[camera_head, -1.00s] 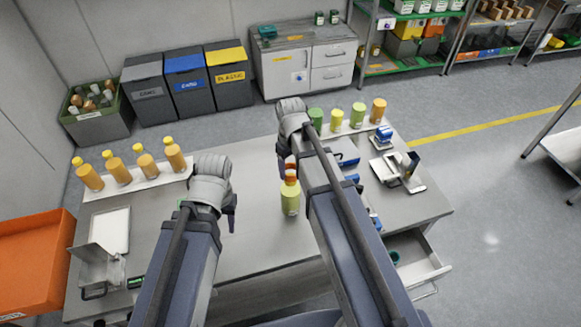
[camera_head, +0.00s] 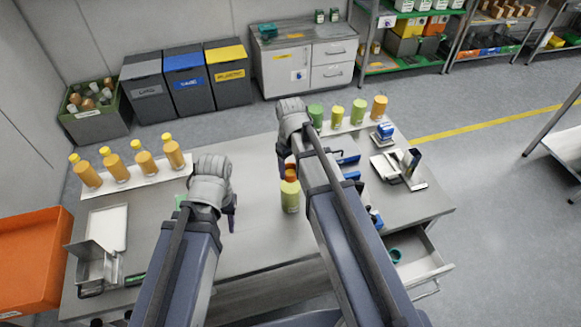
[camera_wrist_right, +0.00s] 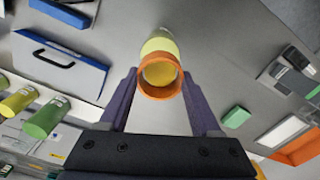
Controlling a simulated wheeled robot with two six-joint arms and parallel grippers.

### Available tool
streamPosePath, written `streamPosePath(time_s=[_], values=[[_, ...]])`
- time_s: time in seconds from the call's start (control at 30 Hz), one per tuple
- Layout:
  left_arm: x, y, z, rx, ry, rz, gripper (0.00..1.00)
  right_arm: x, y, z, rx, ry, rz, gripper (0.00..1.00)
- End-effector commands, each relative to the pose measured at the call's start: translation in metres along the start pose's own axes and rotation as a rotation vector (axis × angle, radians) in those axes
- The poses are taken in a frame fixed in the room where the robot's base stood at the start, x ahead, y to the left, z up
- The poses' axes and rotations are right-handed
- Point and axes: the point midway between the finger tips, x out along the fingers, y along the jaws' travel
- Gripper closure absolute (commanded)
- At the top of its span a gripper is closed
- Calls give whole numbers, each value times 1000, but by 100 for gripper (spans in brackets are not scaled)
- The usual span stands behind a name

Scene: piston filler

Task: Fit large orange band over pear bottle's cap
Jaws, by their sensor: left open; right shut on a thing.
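My right gripper (camera_head: 284,166) is shut on the large orange band (camera_head: 290,174), just above and behind the bottle in the head view. In the right wrist view, the band (camera_wrist_right: 160,92) sits between the fingertips of my right gripper (camera_wrist_right: 160,78), its opening facing the camera. The cap (camera_wrist_right: 160,73) shows through it, with the bottle (camera_wrist_right: 160,45) beyond. I cannot tell whether the band touches the cap. My left gripper (camera_head: 232,212) is open and empty, left of the bottle.
Several orange bottles (camera_head: 143,163) stand on a white strip at the back left; green, yellow and orange ones (camera_head: 337,116) stand at the back right. A blue case (camera_wrist_right: 62,62) and metal stand (camera_head: 402,172) are on the right. The drawer (camera_head: 415,262) is open.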

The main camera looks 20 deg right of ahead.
Motion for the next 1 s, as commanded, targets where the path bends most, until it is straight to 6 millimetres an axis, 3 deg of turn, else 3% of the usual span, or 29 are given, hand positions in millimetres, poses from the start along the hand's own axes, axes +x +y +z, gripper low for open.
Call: streamPosePath(time_s=[1.0], values=[[13, 1, -1, 0, 0, 0, 55, 13, 0, 0, 0, 0, 0, 86]])
